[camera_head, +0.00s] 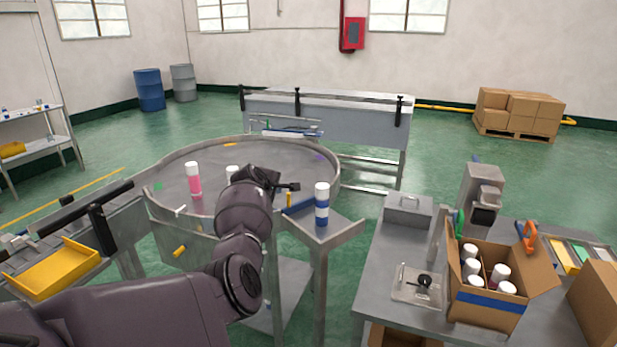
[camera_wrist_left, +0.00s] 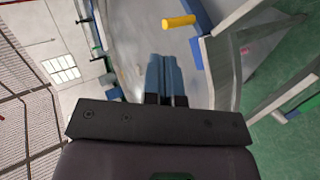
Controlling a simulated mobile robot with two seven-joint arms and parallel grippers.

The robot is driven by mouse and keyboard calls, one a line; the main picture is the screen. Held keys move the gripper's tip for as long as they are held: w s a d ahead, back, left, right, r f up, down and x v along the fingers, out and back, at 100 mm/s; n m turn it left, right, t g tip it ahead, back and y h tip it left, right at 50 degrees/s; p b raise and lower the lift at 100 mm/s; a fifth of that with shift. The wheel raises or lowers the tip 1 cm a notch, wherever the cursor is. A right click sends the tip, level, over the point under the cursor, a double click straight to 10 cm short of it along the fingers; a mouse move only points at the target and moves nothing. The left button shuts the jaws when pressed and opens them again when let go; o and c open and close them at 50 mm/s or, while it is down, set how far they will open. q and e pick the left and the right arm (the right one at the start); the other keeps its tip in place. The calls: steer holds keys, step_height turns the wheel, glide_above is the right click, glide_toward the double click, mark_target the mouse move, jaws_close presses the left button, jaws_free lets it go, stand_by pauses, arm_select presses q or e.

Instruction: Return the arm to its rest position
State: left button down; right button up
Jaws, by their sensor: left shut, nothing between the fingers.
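My left arm comes in from the lower left of the head view and reaches over the near side of the round grey table (camera_head: 160,190). My left gripper (camera_head: 293,187) is at its far end, partly hidden by my own wrist. In the left wrist view the two blue-grey fingers (camera_wrist_left: 166,75) are together, with nothing between them. A blue-and-white can with a white cap (camera_head: 322,205) stands upright just right of the gripper, apart from it. My right arm and gripper do not show.
A pink can (camera_head: 194,180) stands on the round table; a white-capped one (camera_head: 232,172) is partly hidden behind my arm. At right, a bench (camera_head: 380,270) holds an open carton (camera_head: 485,310) with several cans. A yellow tray (camera_head: 50,270) is at left.

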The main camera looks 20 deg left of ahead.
arm_select(q)
steer(key=s+a+f+m+y, duration=0.1)
steer(key=s+a+f, duration=0.1)
steer(key=s+f, duration=0.1)
steer(key=s+a+f+m+y, duration=0.1)
steer(key=s+f, duration=0.2)
steer(key=s+a+f+m, duration=0.1)
steer(key=s+a+f, duration=0.1)
steer(key=s+f, duration=0.1)
steer(key=shift+a+f+g+y+b, duration=0.3)
steer(key=shift+a+f+y+b, duration=0.05)
steer(key=shift+f+y, duration=0.1)
steer(key=s+d+f+m, duration=0.3)
steer(key=s+f+m, duration=0.15)
steer(key=s, duration=0.35)
steer(key=s+d+f+m+b, duration=0.1)
steer(key=s+d+f+m, duration=0.3)
steer(key=s, duration=0.5)
steer(key=s+d+f+m, duration=0.2)
steer(key=s+f, duration=0.4)
steer(key=s, duration=0.2)
steer(key=s+d+f+m+h+b, duration=0.1)
steer(key=s+d+m, duration=0.4)
steer(key=s+d, duration=0.8)
steer(key=s+h, duration=0.1)
steer(key=s, duration=0.1)
steer(key=shift+s+t+h, duration=0.35)
steer(key=shift+t, duration=0.05)
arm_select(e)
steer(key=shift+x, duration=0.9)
